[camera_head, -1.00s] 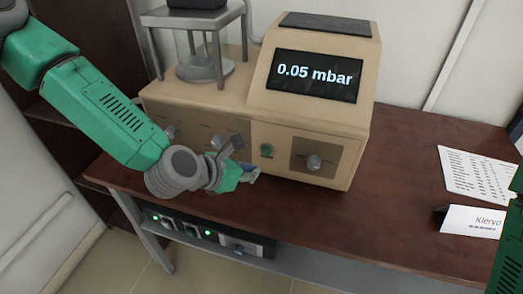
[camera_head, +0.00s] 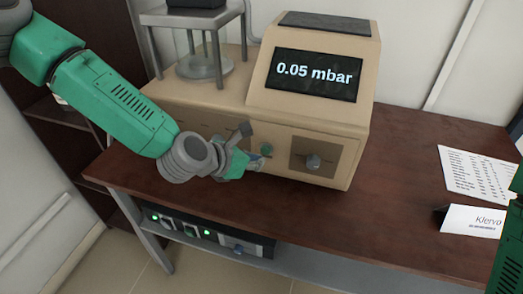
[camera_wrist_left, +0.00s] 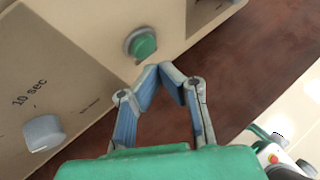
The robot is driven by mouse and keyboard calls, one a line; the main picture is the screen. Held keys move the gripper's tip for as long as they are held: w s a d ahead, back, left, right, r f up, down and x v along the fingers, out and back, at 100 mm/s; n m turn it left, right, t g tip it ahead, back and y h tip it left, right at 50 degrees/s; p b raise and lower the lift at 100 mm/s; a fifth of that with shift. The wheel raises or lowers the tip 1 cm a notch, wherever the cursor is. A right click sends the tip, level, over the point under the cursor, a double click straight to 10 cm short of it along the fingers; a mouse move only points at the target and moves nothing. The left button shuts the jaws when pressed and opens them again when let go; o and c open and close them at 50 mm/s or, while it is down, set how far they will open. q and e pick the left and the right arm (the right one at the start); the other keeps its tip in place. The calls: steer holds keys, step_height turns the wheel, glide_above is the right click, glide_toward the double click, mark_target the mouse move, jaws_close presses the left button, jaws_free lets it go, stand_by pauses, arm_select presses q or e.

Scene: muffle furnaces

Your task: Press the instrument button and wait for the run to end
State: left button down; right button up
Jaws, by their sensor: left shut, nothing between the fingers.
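The beige instrument (camera_head: 215,95) stands on the brown table, and its display (camera_head: 317,74) reads 0.05 mbar. A round green button (camera_head: 267,149) sits on its front panel; it also shows in the left wrist view (camera_wrist_left: 144,45). My left gripper (camera_head: 262,160) is shut and empty, its tips just below the button in the head view. In the left wrist view the closed fingertips (camera_wrist_left: 164,70) lie below and slightly right of the button; I cannot tell whether they touch the panel. My right gripper is not in view.
A printed sheet (camera_head: 478,176) and a name card (camera_head: 472,221) lie at the right. The table front is clear.

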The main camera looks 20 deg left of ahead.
arm_select(q)
steer(key=shift+w+d+r, duration=0.15)
steer(key=shift+w+d, duration=0.05)
steer(key=shift+d, duration=0.3)
steer(key=shift+w+d+r, duration=0.1)
steer(key=shift+w+d, duration=0.1)
steer(key=shift+d, duration=0.3)
steer(key=shift+a, duration=0.5)
steer(key=shift+w, duration=0.1)
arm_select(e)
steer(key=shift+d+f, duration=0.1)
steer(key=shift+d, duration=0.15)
